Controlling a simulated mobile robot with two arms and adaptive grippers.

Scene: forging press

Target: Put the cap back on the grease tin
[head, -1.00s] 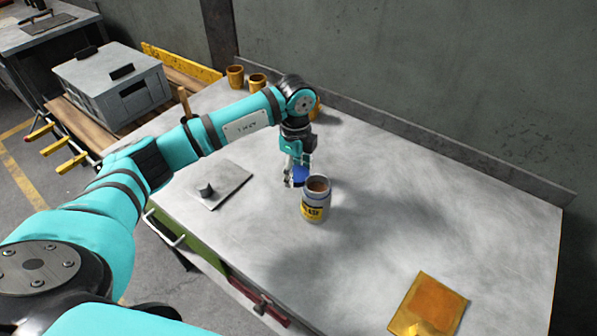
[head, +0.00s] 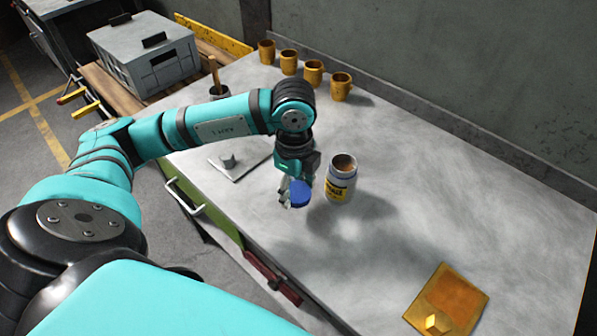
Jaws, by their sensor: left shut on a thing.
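The grease tin (head: 341,180) stands upright on the table, a grey-white can with a yellow label. Its top is open and brown grease shows inside. My left gripper (head: 292,193) is shut on the blue cap (head: 300,194), just left of the tin and apart from it in the picture. The cap looks tilted, with its round face toward the camera. How high it is above the table is hard to tell. My right gripper is not in view.
Several yellow mugs (head: 313,72) stand along the back of the table (head: 430,180). A grey plate with a knob (head: 240,160) lies left of the gripper. An orange-brown board with a yellow block (head: 448,302) lies at the front right. The table right of the tin is clear.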

